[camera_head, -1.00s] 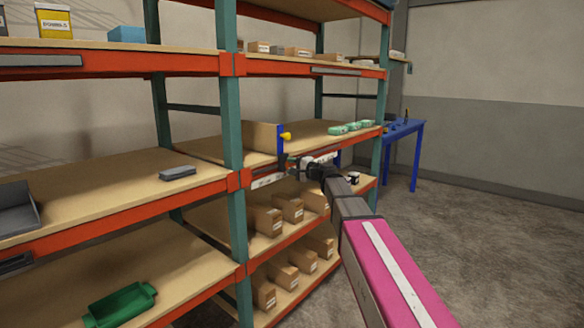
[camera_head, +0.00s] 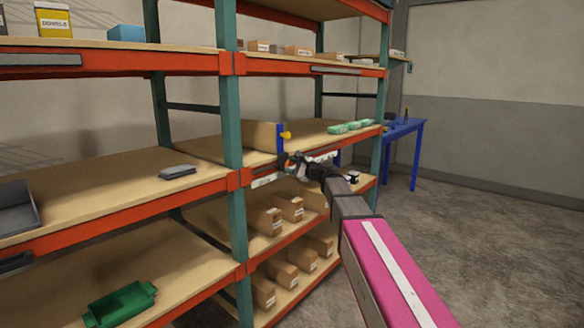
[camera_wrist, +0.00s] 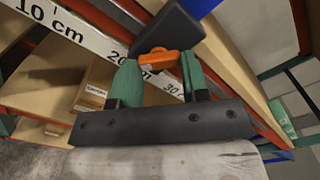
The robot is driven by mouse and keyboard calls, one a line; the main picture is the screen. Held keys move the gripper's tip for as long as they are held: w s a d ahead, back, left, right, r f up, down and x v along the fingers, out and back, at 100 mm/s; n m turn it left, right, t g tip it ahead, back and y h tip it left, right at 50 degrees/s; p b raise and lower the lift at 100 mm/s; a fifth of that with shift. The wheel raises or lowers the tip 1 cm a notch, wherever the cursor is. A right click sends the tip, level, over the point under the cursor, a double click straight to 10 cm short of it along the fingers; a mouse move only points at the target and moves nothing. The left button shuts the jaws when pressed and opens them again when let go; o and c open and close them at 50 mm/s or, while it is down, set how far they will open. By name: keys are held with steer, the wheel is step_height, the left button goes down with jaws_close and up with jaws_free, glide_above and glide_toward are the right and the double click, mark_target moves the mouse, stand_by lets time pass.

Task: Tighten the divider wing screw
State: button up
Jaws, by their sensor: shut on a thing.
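The orange wing screw (camera_wrist: 160,60) sits at the dark clamp block (camera_wrist: 178,28) in the wrist view. My gripper (camera_wrist: 155,75) has its two green fingers on either side of the wing and is shut on it. In the head view my gripper (camera_head: 291,161) is at the front edge of the middle shelf, at the foot of the blue divider post (camera_head: 281,141). The screw's shaft is hidden.
A white ruler strip (camera_wrist: 70,25) with centimetre marks runs along the shelf edge. Green items (camera_head: 350,127) lie on the shelf to the right. Cardboard boxes (camera_head: 268,220) stand on the shelf below. A blue table (camera_head: 404,128) stands behind; the floor at right is clear.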

steer(key=shift+s+f, duration=0.1)
stand_by(0.3)
steer(key=o, duration=0.9)
steer(key=shift+o, duration=0.2)
steer(key=shift+d, duration=0.1)
steer(key=v, duration=1)
steer(key=shift+s+d, duration=0.25)
steer(key=shift+d, duration=0.05)
